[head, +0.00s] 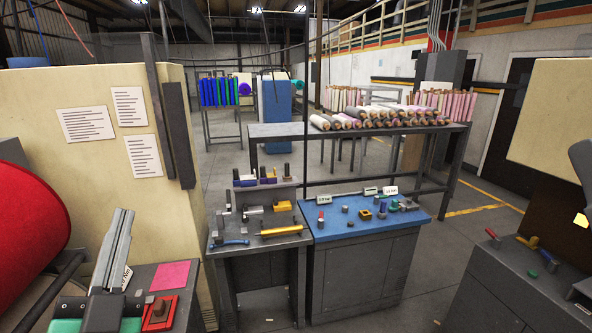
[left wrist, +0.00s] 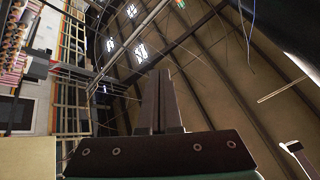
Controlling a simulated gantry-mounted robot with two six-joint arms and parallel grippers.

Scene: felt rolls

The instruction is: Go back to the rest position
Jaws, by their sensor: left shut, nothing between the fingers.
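My left gripper (head: 123,222) stands at the lower left of the head view, pointing up, shut and empty, apart from the things around it. In the left wrist view its two dark fingers (left wrist: 158,85) are together, with the ceiling behind them. Part of my right arm (head: 582,160) shows at the right edge of the head view; its fingertips cannot be made out.
A big red felt roll (head: 30,215) lies at the left. A blue-topped bench (head: 335,228) and a grey tool bench (head: 262,250) stand ahead. Grey floor (head: 420,290) is free between benches.

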